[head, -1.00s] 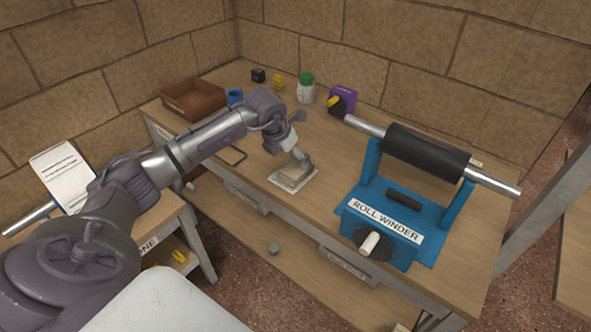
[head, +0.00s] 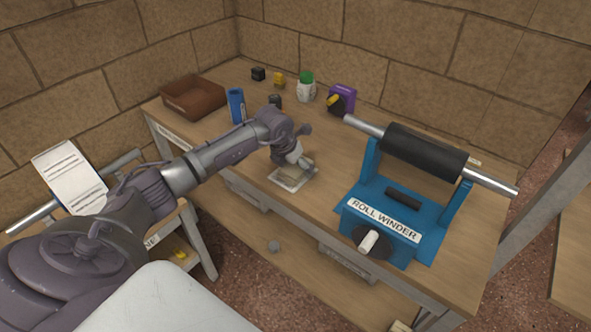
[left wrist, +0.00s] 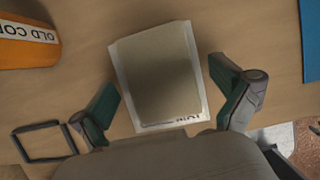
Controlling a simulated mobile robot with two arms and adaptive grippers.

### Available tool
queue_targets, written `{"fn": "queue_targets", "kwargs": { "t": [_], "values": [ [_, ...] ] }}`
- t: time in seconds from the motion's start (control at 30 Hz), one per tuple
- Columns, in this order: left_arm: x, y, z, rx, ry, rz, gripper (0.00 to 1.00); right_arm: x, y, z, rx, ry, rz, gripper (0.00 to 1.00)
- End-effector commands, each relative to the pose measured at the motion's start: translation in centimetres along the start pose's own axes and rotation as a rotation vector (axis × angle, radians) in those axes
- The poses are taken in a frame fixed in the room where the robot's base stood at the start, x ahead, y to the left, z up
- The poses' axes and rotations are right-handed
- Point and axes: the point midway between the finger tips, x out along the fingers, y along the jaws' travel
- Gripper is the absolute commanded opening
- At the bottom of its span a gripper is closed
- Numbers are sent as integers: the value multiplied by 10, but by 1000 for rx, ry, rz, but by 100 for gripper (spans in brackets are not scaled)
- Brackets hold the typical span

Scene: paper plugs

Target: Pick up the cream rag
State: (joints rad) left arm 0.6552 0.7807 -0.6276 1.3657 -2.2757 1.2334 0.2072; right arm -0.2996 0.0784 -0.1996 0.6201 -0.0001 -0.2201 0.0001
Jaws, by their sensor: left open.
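The cream rag (head: 291,174) is a flat, folded block on a white labelled mat (head: 287,188) near the front edge of the workbench. In the left wrist view the rag (left wrist: 160,75) lies in the middle, with the white mat's rim (left wrist: 205,90) showing around it. My left gripper (left wrist: 168,102) is open, with one green-padded finger on each side of the rag's near part. In the head view my left gripper (head: 297,163) covers part of the rag. I cannot tell whether the fingers touch it. My right gripper is not in view.
The blue roll winder (head: 385,215) stands right of the mat. A brown tray (head: 194,100), blue cup (head: 236,105), white-green bottle (head: 306,88) and purple device (head: 342,99) stand farther back. An orange labelled item (left wrist: 28,45) and black square frame (left wrist: 44,143) lie left of the rag.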

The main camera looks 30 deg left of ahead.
Motion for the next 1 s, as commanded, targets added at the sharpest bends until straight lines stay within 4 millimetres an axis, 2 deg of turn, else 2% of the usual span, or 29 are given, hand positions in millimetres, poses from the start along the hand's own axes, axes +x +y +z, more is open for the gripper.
{"fn": "queue_targets", "kwargs": {
  "t": [0.47, 0.83, 0.87, 1.0],
  "values": [
    [3, 0, -1, 0, -1, 0, 100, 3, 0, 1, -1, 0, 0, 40],
    [3, 0, -1, 0, 0, 0, 40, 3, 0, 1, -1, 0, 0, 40],
    [3, 0, -1, 0, 0, 0, 36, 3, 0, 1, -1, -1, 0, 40],
    [3, 0, -1, 0, 0, 0, 36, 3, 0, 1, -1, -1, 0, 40]
  ]
}}
